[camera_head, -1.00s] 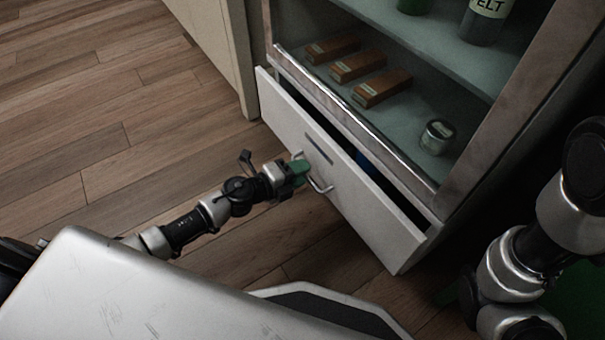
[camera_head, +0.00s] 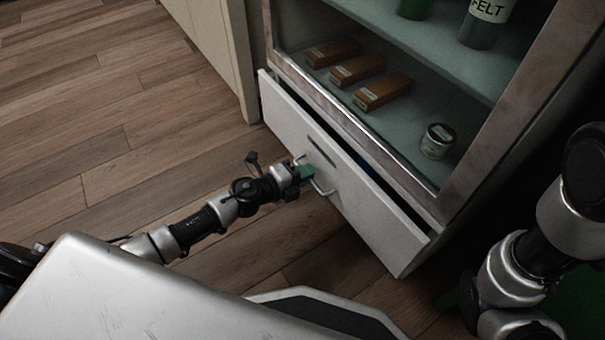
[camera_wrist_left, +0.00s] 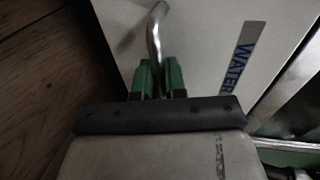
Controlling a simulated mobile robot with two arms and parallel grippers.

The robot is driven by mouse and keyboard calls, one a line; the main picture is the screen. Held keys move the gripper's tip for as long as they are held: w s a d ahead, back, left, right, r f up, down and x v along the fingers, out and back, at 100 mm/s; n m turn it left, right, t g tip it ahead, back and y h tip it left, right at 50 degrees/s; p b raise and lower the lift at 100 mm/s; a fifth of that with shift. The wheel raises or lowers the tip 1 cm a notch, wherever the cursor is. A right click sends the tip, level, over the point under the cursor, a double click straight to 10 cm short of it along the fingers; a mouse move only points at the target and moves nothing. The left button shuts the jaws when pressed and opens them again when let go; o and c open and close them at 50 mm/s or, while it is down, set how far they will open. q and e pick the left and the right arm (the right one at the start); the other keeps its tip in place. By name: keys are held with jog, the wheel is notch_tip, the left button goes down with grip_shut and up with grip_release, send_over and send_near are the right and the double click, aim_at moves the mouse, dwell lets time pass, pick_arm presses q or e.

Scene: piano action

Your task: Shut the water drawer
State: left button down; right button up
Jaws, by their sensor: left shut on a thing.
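The water drawer (camera_head: 352,193) is the white drawer at the bottom of the glass-fronted cabinet. It stands slightly open, with a dark gap along its top edge. Its front shows in the left wrist view (camera_wrist_left: 200,50) with a blue "WATER" label (camera_wrist_left: 240,62). My left gripper (camera_head: 305,172) is at the drawer's curved metal handle (camera_head: 322,188). In the left wrist view its green fingertips (camera_wrist_left: 159,75) are shut on the handle bar (camera_wrist_left: 155,32). My right arm shows at the right edge, but its gripper is not visible.
The cabinet above the drawer holds several wooden blocks (camera_head: 382,91), a small jar (camera_head: 437,141) and a bottle labelled "FELT" (camera_head: 486,22). A pale cabinet (camera_head: 215,45) stands to the left. The wooden floor (camera_head: 90,120) at left is clear.

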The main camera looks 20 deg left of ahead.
aim_at(317, 168)
pick_arm(q)
jog(key=x, duration=0.3)
jog(key=shift+w+d+r+p, duration=0.2)
jog(key=shift+w+r+p, duration=0.05)
jog(key=shift+r+p, duration=0.05)
jog(key=c, duration=1.2)
grip_release()
jog(key=shift+w+d, duration=0.1)
jog(key=p+v, duration=0.4)
jog(key=v, duration=0.6)
jog(key=shift+s+a, duration=0.25)
jog(key=shift+s, duration=0.1)
